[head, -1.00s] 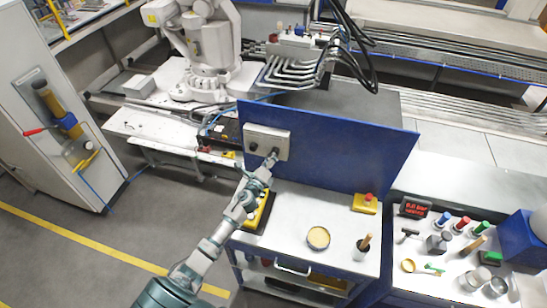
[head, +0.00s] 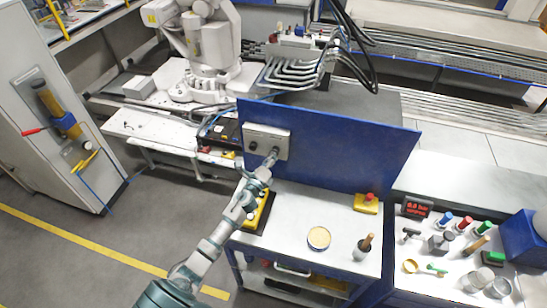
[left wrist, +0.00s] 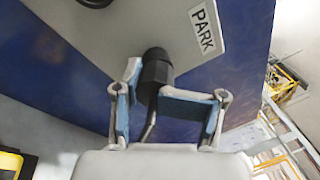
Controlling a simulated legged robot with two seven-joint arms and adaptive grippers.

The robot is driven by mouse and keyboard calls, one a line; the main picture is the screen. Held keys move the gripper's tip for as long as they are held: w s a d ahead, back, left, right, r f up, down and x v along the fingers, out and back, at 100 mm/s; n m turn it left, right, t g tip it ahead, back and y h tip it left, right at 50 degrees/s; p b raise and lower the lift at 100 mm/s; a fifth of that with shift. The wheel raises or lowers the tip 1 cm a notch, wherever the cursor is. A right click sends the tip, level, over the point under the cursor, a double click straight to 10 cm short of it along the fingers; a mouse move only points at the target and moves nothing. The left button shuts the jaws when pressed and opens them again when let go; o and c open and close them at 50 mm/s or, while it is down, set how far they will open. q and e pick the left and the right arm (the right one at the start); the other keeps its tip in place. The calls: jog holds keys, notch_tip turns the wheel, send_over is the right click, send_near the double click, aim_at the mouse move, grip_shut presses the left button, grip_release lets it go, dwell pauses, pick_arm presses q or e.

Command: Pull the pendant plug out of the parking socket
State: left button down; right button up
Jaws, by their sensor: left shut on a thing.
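The parking socket is a light grey box (head: 279,132) on the blue upright panel (head: 340,150) in the head view. In the left wrist view its grey face (left wrist: 125,30) carries a PARK label (left wrist: 206,28). The black pendant plug (left wrist: 155,68) sits at that face, with a dark cable running down from it. I see no clear gap between plug and socket. My left gripper (head: 271,160) is at the right part of the box, its fingers (left wrist: 165,108) closed around the plug. The yellow pendant (head: 262,212) is partly hidden behind my arm. My right gripper is not in view.
The panel stands over a cart top (head: 290,215) with a round tin (head: 319,238), a brush in a cup (head: 363,246) and a yellow box with a red button (head: 366,203). A bench with small tools (head: 440,245) is at right. A white robot arm (head: 205,50) stands behind.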

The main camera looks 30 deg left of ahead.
pick_arm(q)
jog(key=shift+f, duration=0.15)
jog(key=shift+s+f, duration=0.1)
dwell(0.7)
jog(key=shift+s, duration=0.1)
jog(key=shift+s, duration=0.35)
jog(key=shift+s+d+p, duration=0.25)
jog(key=shift+s, duration=0.55)
jog(key=shift+s+d+p, duration=0.2)
jog(key=shift+s, duration=0.6)
